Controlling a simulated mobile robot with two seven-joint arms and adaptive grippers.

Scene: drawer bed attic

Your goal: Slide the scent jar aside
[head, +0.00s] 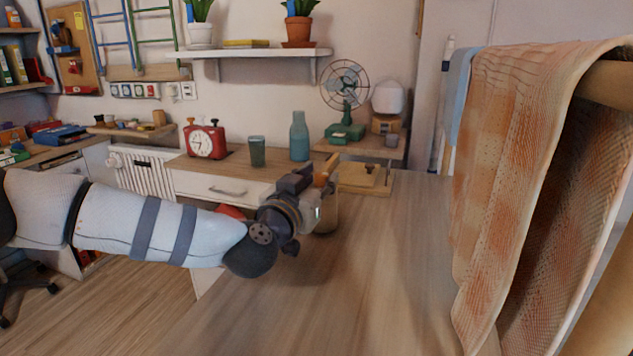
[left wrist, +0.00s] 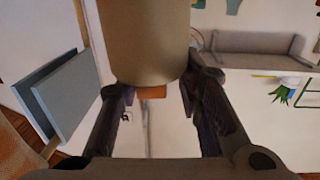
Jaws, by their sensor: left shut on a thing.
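The scent jar appears to be the tan, round-sided jar (head: 328,216) on the wooden surface, with an orange-brown upright piece (head: 326,170) showing above it. My left gripper (head: 314,200) reaches in from the left and hides much of the jar. In the left wrist view the jar (left wrist: 147,40) is a plain beige cylinder between the two fingers (left wrist: 157,92). The left gripper is shut on it. The jar looks upright; I cannot tell whether its base touches the surface. My right gripper is not in view.
The wooden surface (head: 370,265) is clear in front and to the right. An orange checked cloth (head: 525,170) hangs at the right. Behind are a red clock (head: 206,142), a teal glass (head: 257,151), a blue-green bottle (head: 299,138), a wooden board (head: 365,178) and a green fan (head: 345,110).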

